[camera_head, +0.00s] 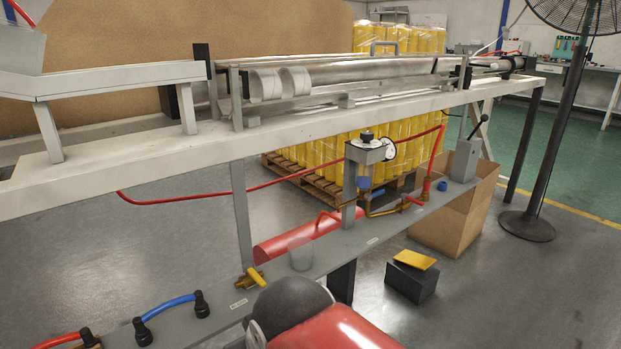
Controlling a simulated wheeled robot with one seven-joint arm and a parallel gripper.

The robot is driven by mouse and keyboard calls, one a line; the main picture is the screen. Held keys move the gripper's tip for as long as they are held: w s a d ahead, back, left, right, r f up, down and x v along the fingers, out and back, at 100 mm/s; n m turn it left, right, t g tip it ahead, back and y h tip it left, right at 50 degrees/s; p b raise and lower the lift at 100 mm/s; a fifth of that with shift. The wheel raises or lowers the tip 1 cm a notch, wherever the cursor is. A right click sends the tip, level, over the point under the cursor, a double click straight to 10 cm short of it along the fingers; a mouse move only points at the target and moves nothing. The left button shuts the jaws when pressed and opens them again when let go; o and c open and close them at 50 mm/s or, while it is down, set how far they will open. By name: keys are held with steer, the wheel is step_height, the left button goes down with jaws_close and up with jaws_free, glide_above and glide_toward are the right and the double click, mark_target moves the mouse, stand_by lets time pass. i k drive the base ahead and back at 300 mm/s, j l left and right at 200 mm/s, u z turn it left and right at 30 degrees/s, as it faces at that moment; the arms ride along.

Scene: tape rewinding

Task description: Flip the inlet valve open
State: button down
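A small brass-yellow valve (253,279) sits on the grey lower rail (325,255), left of centre, beside a white label (238,304) whose text is too small to read. Its handle appears to lie low along the rail, but I cannot tell whether it is open or shut. Another brass fitting (411,202) with red hose is farther right along the rail. I cannot tell from the labels which is the inlet valve. My gripper is not in view. A red and dark grey rounded part at the bottom centre appears to be my arm, just right of the near valve.
A pressure gauge (389,149) and regulator stand on the rail, with a black-knobbed lever (439,127) farther right. A white frame (130,149) runs above. Blue hose (167,305) loops at lower left. A cardboard box (456,218) and fan stand (527,226) are right.

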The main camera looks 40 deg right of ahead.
mark_target(405, 196)
steer(key=z, duration=1.75)
